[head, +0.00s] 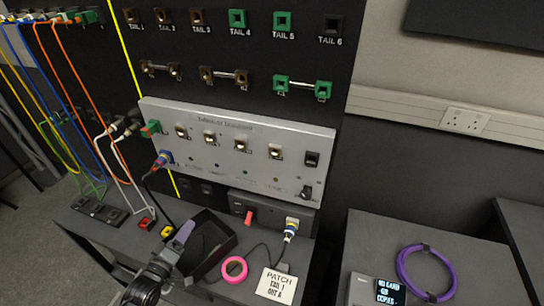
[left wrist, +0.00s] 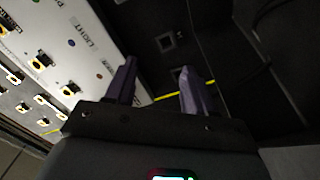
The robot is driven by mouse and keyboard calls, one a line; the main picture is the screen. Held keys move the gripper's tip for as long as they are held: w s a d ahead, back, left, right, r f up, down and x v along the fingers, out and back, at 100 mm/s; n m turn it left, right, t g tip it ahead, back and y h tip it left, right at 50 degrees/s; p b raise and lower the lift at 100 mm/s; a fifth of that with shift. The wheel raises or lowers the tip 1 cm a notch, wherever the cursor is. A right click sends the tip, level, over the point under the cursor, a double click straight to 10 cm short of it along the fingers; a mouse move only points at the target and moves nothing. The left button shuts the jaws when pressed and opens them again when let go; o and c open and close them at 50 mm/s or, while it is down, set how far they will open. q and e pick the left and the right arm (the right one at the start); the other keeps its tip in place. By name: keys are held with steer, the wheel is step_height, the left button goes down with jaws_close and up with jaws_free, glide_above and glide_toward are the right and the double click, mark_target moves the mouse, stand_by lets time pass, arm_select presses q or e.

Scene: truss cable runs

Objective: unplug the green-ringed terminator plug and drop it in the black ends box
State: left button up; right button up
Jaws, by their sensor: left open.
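A green plug-like piece (head: 150,129) with some red on it sits at the left end of the silver panel (head: 235,123) in the head view; I take it for the green-ringed plug, but it is too small to be sure. An open black box (head: 217,262) stands on the bench below the panel. My left gripper (head: 183,233), with purple fingers, is over the box's left side, below and apart from the green piece. In the left wrist view the gripper (left wrist: 158,66) is open with nothing between its fingers. My right gripper is not in view.
A red-and-blue plug (head: 164,158) with a black cable sits just below the green piece. White cables (head: 108,150) hang close on the left. A pink tape roll (head: 234,269) and a label card (head: 277,285) lie right of the box. A purple coil (head: 426,272) lies farther right.

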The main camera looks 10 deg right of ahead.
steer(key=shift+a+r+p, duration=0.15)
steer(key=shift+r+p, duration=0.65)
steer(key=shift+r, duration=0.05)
arm_select(q)
steer(key=v, duration=1)
steer(key=shift+s+a, duration=0.2)
steer(key=shift+s, duration=0.15)
